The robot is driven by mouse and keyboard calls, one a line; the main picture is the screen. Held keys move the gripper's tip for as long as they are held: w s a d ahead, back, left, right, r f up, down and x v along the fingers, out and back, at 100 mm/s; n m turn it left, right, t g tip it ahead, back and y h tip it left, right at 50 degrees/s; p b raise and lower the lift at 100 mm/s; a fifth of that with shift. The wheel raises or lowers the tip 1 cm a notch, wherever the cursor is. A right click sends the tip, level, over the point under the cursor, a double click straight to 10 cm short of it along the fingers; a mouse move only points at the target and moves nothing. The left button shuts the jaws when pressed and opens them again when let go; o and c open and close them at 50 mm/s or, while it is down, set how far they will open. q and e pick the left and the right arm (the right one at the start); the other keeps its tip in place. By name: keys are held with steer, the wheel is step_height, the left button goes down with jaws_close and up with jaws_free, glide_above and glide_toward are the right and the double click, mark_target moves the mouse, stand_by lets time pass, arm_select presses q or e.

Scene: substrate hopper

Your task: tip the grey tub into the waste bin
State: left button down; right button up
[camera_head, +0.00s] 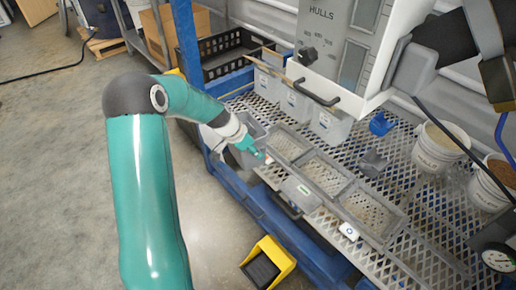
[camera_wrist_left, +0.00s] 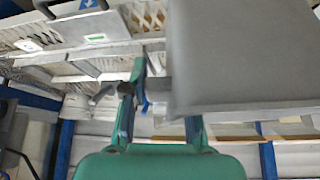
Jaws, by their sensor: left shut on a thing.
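The grey tub (camera_head: 247,157) is at the left end of the mesh bench in the head view, partly hidden behind my left wrist. In the left wrist view its plain grey wall (camera_wrist_left: 245,50) fills the upper right, very close to the camera. My left gripper (camera_head: 257,152) reaches in from the left and is shut on the tub's edge. In the left wrist view the gripper (camera_wrist_left: 165,92) shows one finger clear, and the other is partly covered by the tub. I cannot tell which container is the waste bin. My right gripper is not visible.
Sieve trays (camera_head: 322,172) lie along the bench to the right. Clear bins (camera_head: 330,124) stand behind them, under the HULLS hopper (camera_head: 335,45). White buckets (camera_head: 440,147) stand at the right. A yellow and black object (camera_head: 268,264) is on the floor. Open floor lies left.

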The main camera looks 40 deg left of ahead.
arm_select(q)
steer(key=shift+w+r, duration=0.1)
stand_by(0.3)
steer(key=w+d+r, duration=0.2)
steer(key=d+r, duration=0.1)
steer(key=d, duration=0.5)
steer(key=w+d+r, duration=0.2)
steer(key=d+r, duration=0.2)
steer(key=d, duration=0.5)
steer(key=w+d+r, duration=0.2)
steer(key=d+r, duration=0.1)
steer(key=d, duration=0.6)
steer(key=shift+r, duration=0.3)
